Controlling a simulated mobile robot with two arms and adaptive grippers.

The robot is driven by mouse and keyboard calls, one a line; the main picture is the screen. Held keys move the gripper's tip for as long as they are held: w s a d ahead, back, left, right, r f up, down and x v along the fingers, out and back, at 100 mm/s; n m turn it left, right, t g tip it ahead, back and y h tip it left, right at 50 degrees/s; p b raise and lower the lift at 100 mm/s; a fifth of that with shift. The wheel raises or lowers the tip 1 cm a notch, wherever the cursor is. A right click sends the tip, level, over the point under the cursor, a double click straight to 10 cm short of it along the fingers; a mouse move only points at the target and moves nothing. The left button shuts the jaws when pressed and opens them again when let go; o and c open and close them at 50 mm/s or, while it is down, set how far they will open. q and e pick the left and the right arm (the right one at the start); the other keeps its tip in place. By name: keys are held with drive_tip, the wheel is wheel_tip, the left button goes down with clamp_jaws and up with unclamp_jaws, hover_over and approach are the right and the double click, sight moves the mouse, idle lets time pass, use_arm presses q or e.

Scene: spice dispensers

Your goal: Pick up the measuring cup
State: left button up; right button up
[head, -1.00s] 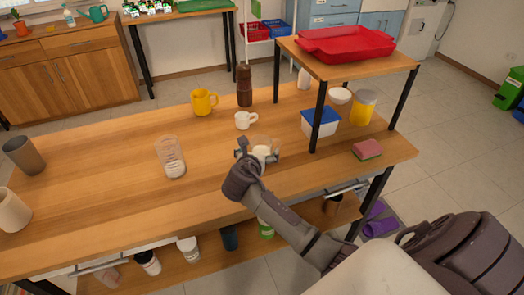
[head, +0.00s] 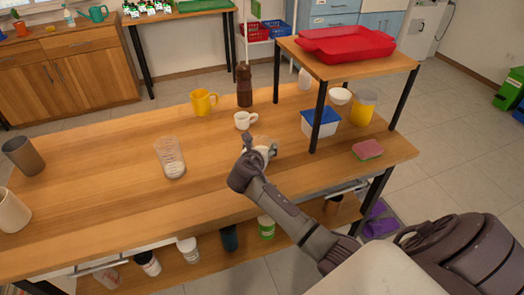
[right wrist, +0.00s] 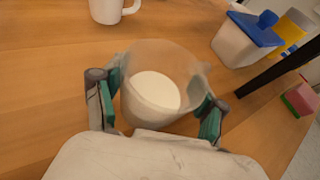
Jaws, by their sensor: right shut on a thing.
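In the right wrist view, my right gripper (right wrist: 161,98) is shut on a clear cup (right wrist: 152,90) with white contents, one green-padded finger on each side of it. In the head view my right gripper (head: 260,151) is over the front middle of the table, mostly hiding this held cup (head: 263,142). I cannot tell whether the cup is touching the table. A second clear cup (head: 169,157) with markings and white contents stands upright on the table, left of the gripper. My left gripper is not in view.
A white mug (head: 243,120) stands just behind the held cup, with a yellow mug (head: 203,102) and brown bottle (head: 244,86) farther back. A blue-lidded container (head: 320,122) and the raised shelf's leg (head: 319,118) are to the right. The table's left middle is clear.

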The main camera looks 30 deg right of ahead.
sight(261, 136)
drive_tip(key=shift+r, duration=0.2)
drive_tip(key=shift+r, duration=1.05)
wheel_tip(261, 136, up, 2)
drive_tip(key=shift+p, duration=0.3)
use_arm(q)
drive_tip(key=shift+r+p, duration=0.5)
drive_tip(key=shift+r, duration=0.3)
use_arm(e)
drive_tip(key=s+d+r, duration=0.6)
drive_tip(key=s, duration=0.3)
drive_tip(key=shift+s+d+r, duration=0.25)
drive_tip(key=shift+r, duration=0.05)
